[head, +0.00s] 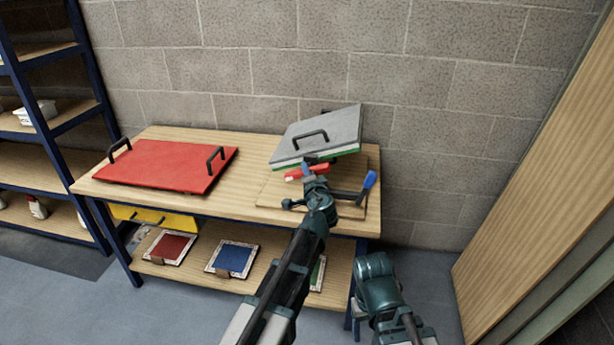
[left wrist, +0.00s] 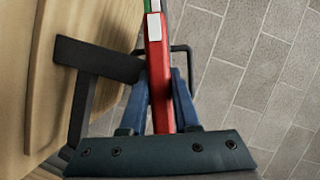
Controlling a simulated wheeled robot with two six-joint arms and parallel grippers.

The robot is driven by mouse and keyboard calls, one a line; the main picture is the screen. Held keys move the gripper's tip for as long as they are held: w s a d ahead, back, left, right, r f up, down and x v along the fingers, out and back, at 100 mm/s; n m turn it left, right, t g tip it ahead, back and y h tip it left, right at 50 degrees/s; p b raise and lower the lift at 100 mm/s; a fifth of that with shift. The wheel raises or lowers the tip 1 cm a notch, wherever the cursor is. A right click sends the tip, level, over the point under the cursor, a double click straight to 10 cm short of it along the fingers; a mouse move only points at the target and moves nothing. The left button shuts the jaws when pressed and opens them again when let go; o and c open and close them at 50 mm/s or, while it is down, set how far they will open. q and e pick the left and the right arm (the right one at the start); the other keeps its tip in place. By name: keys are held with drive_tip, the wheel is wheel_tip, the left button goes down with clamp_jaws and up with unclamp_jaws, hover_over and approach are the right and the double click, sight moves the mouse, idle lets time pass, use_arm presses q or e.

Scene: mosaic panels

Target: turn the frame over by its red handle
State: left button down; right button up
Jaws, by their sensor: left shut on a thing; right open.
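The frame is a flat grey panel (head: 335,132) with a green edge, a black handle on its upper face and a red handle (head: 293,174) at its near side. In the head view it is tilted and raised over the right end of the table, its far right corner higher. My left gripper (head: 314,167) is shut on the red handle. In the left wrist view the red handle (left wrist: 158,75) runs between the two blue fingers (left wrist: 159,102), with a white piece and the green edge beyond. My right arm shows at the bottom of the head view, but I cannot make out its gripper there.
A wooden table (head: 245,157) carries a red panel (head: 165,165) with two black handles at its left. A blue-tipped lever (head: 369,181) stands by the gripper at the right. Several small framed panels lie on the lower shelf. A block wall is close behind; a wooden board (head: 540,190) stands right.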

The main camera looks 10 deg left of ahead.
use_arm(q)
drive_tip(key=shift+s+f+m+t+y+b, duration=0.15)
drive_tip(key=shift+m+t+y+b, duration=0.3)
drive_tip(key=shift+m+b, duration=0.9)
use_arm(e)
drive_tip(key=shift+f, duration=1.35)
use_arm(q)
drive_tip(key=shift+m, duration=0.65)
use_arm(e)
drive_tip(key=shift+f, duration=0.35)
use_arm(q)
drive_tip(key=c, duration=0.6)
unclamp_jaws()
drive_tip(key=shift+c, duration=0.2)
